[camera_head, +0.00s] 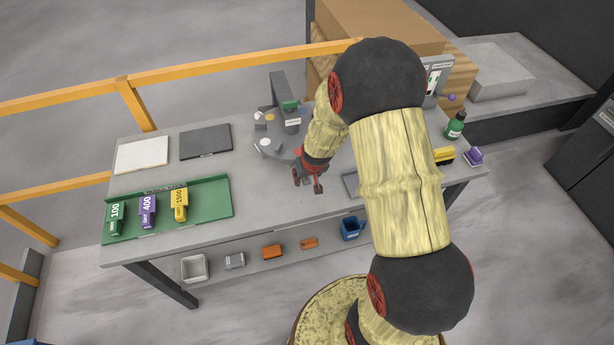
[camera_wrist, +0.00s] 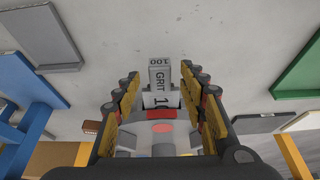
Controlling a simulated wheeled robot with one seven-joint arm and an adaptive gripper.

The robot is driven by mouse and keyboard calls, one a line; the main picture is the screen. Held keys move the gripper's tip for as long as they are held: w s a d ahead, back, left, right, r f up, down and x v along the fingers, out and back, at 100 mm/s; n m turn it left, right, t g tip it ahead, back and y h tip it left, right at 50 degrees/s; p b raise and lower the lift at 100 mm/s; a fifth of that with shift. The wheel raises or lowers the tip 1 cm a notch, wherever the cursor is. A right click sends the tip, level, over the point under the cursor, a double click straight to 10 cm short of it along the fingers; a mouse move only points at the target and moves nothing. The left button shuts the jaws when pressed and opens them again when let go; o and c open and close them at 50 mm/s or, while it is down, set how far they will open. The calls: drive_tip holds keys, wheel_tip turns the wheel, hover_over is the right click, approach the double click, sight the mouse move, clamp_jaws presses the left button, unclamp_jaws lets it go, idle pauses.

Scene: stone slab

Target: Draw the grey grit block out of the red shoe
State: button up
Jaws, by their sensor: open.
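In the wrist view a grey block (camera_wrist: 159,76) marked GRIT and 100 is between the fingers of my gripper (camera_wrist: 163,80). A pale label with dark digits shows at its lower end. A small strip of red (camera_wrist: 177,100) beside that label appears to be the red shoe; most of it is hidden. My gripper is open, with a finger on each side of the block; contact cannot be told. In the head view my gripper (camera_head: 308,184) is low over the middle of the bench, where the block is not clearly visible.
A green tray (camera_head: 215,201) at left holds a green 100, a purple 400 and a yellow 1500 piece. A round grey machine (camera_head: 270,154) with coloured spots stands behind my gripper. A green bottle (camera_head: 455,126) is at right. The bench front left of my gripper is clear.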

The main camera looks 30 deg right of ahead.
drive_tip(key=v, duration=1.2)
drive_tip(key=s+a+g, duration=0.2)
drive_tip(key=s+a, duration=0.1)
drive_tip(key=s, duration=0.5)
drive_tip(key=s+a+r+n+t+y+b, duration=0.1)
drive_tip(key=s+a+r+n+t+b, duration=0.2)
drive_tip(key=s+a+r+b, duration=0.5)
drive_tip(key=s+a+r, duration=0.3)
drive_tip(key=r, duration=0.3)
drive_tip(key=shift+s+b, duration=0.25)
drive_tip(key=shift+b, duration=0.15)
drive_tip(key=shift+a+r, duration=0.1)
drive_tip(key=shift+r, duration=0.05)
